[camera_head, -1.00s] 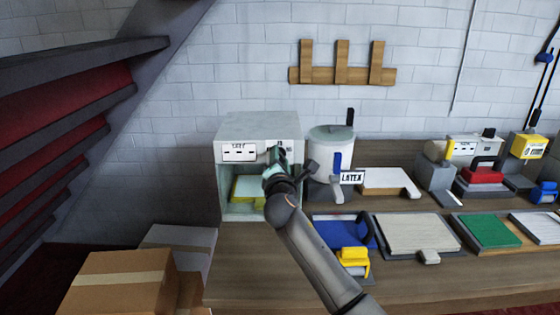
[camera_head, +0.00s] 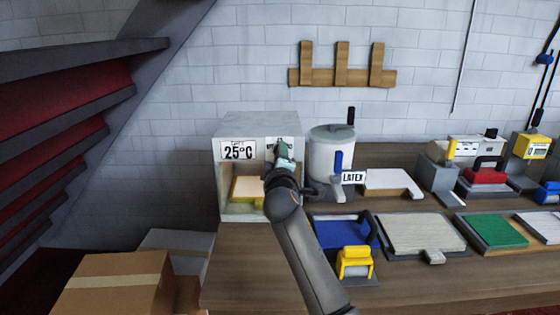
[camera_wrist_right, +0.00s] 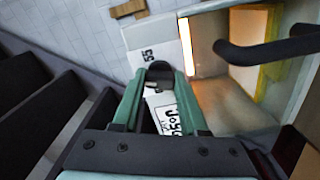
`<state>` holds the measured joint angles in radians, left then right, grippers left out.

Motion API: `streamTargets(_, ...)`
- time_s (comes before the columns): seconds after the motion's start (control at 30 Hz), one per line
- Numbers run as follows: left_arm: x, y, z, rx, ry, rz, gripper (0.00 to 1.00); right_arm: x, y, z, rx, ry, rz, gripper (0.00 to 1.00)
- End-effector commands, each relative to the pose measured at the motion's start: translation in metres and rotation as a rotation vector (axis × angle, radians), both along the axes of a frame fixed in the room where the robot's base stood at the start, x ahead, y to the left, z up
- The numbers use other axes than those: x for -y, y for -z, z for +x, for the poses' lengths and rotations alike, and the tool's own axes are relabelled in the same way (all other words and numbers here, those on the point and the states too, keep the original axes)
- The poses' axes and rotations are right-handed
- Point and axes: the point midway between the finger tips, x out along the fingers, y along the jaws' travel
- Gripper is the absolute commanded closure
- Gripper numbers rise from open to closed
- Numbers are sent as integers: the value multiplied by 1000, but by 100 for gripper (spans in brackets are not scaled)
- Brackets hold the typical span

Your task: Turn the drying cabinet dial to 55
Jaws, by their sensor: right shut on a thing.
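The drying cabinet (camera_head: 256,124) is a pale box at the left end of the bench. Its display (camera_head: 238,151) reads 25°C, and its open lower compartment is lit warm. My right gripper (camera_head: 282,153) is at the upper right of the cabinet's front and hides most of the dial there. In the right wrist view, the green fingers of my right gripper (camera_wrist_right: 158,86) are shut on the dark dial (camera_wrist_right: 159,71). A "55" mark (camera_wrist_right: 148,54) shows on the panel beyond the dial. The dial's exact pointing is hard to tell. My left gripper is out of view.
A yellow-edged block (camera_head: 247,188) lies inside the cabinet. A grey lidded pot (camera_head: 330,150) labelled LATEX stands close on the right. Cardboard boxes (camera_head: 115,282) are at the lower left. A dark curved bar (camera_wrist_right: 265,50) crosses the wrist view's right side.

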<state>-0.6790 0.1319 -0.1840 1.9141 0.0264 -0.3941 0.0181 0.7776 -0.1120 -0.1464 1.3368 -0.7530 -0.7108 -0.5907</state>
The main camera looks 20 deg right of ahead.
Motion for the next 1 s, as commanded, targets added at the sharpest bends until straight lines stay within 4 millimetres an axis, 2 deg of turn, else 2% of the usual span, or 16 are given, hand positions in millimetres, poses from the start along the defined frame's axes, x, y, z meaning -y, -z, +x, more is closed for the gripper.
streamTargets(0.3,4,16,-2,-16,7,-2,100,-1,3,0,82,-1,294,100)
streamTargets(0.7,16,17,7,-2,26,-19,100,-1,3,0,179,0,632,100)
streamTargets(1.0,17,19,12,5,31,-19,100,-1,2,0,226,0,798,100)
